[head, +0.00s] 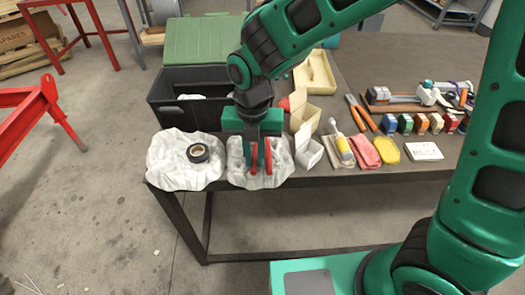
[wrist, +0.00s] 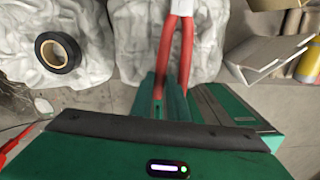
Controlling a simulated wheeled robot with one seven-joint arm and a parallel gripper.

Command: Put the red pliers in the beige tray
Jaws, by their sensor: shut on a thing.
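The red pliers (head: 267,158) are between the fingers of my gripper (head: 260,165), which is shut on them. They are over a crumpled white cloth (head: 280,172) at the table's front edge. In the wrist view the red handles of the pliers (wrist: 187,50) spread toward my gripper (wrist: 170,100), and their grey head points away at the top edge. I cannot tell whether they still touch the cloth. The beige tray (head: 318,75) lies at the back of the table, behind and right of my gripper, partly behind my arm.
A black box with a green lid (head: 195,42) stands behind left. Black tape (head: 198,153) lies on another white cloth. Open beige boxes (head: 306,152), an orange-handled tool (head: 362,112), a yellow-handled tool (head: 343,145), and cloths lie right. Bare tabletop shows beyond the tray.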

